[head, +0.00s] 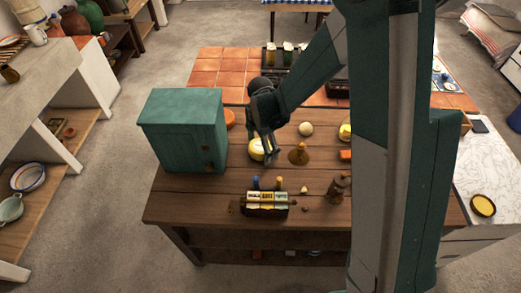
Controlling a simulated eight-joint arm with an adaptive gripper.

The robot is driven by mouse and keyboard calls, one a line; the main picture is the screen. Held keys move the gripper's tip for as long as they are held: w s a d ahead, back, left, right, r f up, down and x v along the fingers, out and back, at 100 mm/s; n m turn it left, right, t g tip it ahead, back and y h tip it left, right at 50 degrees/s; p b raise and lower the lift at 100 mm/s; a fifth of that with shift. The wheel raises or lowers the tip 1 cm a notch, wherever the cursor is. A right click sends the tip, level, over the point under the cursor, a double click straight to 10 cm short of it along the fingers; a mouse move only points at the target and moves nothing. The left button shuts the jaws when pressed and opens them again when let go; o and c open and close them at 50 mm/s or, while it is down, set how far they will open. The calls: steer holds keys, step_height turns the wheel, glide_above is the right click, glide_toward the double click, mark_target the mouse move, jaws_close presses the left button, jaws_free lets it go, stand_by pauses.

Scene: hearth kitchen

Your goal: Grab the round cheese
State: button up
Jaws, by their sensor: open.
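A round pale-yellow thing, which looks like the round cheese (256,153), sits on the wooden table (185,200) right of the green cabinet. My gripper (268,152) is open and points down over its right side, hiding part of it. I cannot tell whether the fingers touch it. A pale round thing (306,129) lies farther right on the table; I cannot tell what it is.
The green cabinet (183,130) stands close on the left. A brown cone-shaped thing (299,154) stands just right of my gripper. A small rack (267,202) with jars is at the front. An orange thing (230,118) lies behind, beside the cabinet.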

mark_target(260, 146)
steer(key=shift+c, duration=0.6)
steer(key=c, duration=1.1)
steer(key=shift+r+p, duration=0.75)
steer(key=shift+r, duration=4.25)
